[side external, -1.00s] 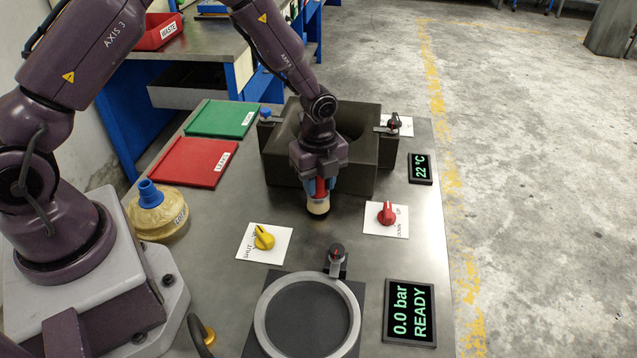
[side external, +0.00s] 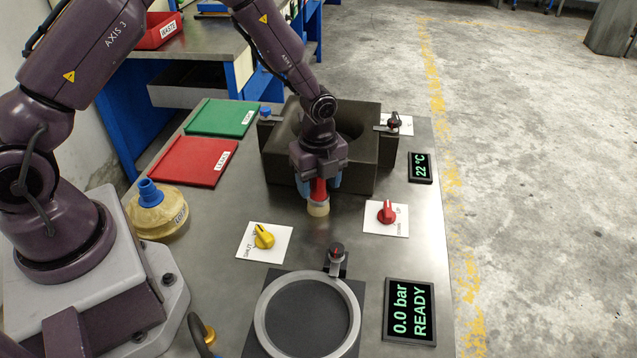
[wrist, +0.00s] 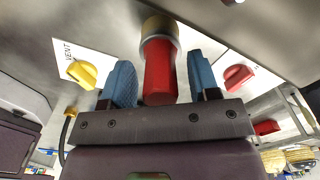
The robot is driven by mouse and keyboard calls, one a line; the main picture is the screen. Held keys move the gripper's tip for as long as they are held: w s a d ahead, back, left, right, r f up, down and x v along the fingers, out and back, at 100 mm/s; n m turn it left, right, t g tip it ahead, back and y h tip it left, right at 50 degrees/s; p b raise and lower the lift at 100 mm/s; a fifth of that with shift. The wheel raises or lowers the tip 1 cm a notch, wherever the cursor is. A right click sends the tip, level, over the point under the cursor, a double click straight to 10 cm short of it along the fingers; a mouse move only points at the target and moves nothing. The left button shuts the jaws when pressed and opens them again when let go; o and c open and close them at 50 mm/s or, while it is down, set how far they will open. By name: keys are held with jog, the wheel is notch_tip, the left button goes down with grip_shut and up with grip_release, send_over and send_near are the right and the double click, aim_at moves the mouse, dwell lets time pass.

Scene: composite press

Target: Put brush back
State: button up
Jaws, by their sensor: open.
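The brush has a red handle and a pale cream bristle end. In the side external view the brush (side external: 318,207) is upright below my gripper (side external: 318,187), bristles down at the bench, in front of the dark block. In the wrist view the brush (wrist: 160,72) lies between the two blue fingers of my gripper (wrist: 162,78). The fingers are open, with a gap on each side of the red handle.
A dark mould block (side external: 370,145) stands right behind the gripper. A yellow knob (side external: 264,237) and a red knob (side external: 387,212) flank the brush. A ring fixture (side external: 262,318) is in front. A yellowish bottle (side external: 157,215) and red tray (side external: 222,178) are left.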

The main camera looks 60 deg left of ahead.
notch_tip(320, 180, up, 12)
jog(key=shift+r, duration=0.1)
jog(key=s+r+n+t, duration=0.5)
jog(key=s+r+n, duration=1.2)
jog(key=s+n, duration=0.2)
jog(key=shift+s+r+n+t, duration=0.3)
jog(key=shift+s+r+n, duration=0.1)
jog(key=shift+s, duration=0.75)
